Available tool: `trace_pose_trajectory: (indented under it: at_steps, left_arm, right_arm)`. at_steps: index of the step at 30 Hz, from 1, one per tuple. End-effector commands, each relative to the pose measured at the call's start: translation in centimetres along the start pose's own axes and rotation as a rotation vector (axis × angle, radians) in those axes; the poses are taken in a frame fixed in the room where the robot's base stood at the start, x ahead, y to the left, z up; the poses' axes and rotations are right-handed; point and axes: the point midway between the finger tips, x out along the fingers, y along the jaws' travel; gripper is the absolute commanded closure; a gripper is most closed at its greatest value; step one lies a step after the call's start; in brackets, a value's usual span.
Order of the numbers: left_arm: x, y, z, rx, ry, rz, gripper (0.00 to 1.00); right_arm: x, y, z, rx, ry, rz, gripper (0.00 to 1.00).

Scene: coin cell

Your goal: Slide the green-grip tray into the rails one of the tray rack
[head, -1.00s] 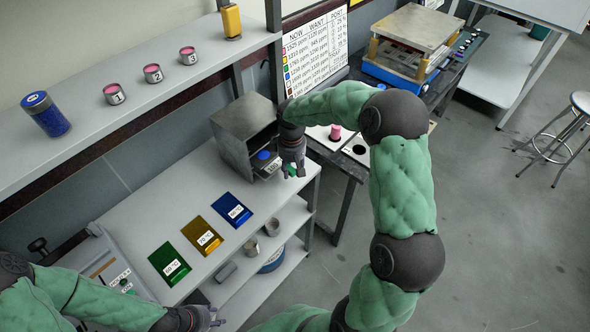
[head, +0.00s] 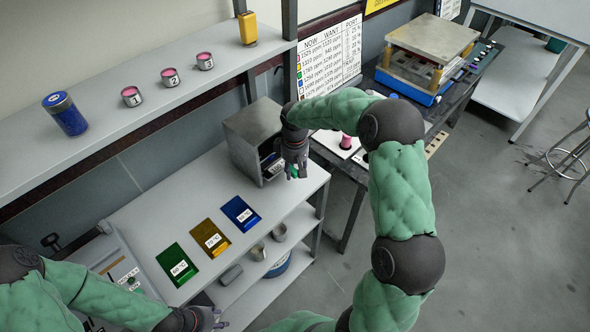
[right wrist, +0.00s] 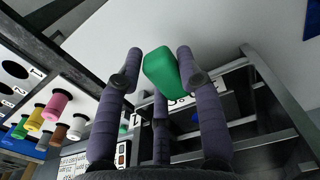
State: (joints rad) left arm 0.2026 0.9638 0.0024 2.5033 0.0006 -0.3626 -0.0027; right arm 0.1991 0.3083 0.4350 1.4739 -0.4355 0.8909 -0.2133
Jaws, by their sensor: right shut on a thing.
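The tray rack (head: 247,128) is a grey metal box at the far end of the bench, its open side facing right. My right gripper (head: 296,170) is at that opening, shut on the green grip (right wrist: 161,74) of the tray. In the right wrist view the grip sits between the purple-grey fingers, with slots and a label of the rack behind it. The tray body is mostly hidden, so I cannot tell which rails it is in or in front of. My left gripper (head: 214,319) is low at the front edge; its fingers are too small to judge.
Green (head: 177,264), yellow (head: 210,238) and blue (head: 240,213) labelled plates lie on the bench in front of the rack. Numbered cups (head: 131,97) and a blue jar (head: 65,114) stand on the upper shelf. A dark table (head: 340,168) adjoins on the right.

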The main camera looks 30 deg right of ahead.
Motion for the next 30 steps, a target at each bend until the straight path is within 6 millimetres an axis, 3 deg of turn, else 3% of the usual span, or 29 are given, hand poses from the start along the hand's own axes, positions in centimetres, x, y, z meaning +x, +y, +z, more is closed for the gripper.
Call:
trace_pose_trajectory:
  at_steps: [2, 3, 5, 6, 19, 30]
  left_arm:
    - [0.0, 0.0, 0.0, 0.000, 0.000, 0.000, 0.60]
    - [0.0, 0.0, 0.0, 0.000, 0.000, 0.000, 0.60]
    - [0.0, 0.0, 0.0, 0.000, 0.000, 0.000, 0.60]
    - [0.0, 0.0, 0.0, 0.000, 0.000, 0.000, 0.60]
    - [0.0, 0.0, 0.0, 0.000, 0.000, 0.000, 0.60]
    - [0.0, 0.0, 0.0, 0.000, 0.000, 0.000, 0.60]
  right_arm:
    - [-0.1, 0.0, 0.0, 0.000, 0.002, 0.001, 1.00]
    - [-0.1, 0.0, 0.0, 0.000, 0.001, 0.001, 0.55]
    - [-0.1, 0.0, 0.0, 0.000, 0.002, 0.001, 0.38]
    - [-0.1, 0.0, 0.0, 0.000, 0.001, 0.001, 0.36]
    - [-0.8, 0.1, -0.1, 0.000, 0.003, 0.001, 0.36]
    - [-7.5, 0.0, -0.1, 0.000, 0.005, 0.002, 0.36]
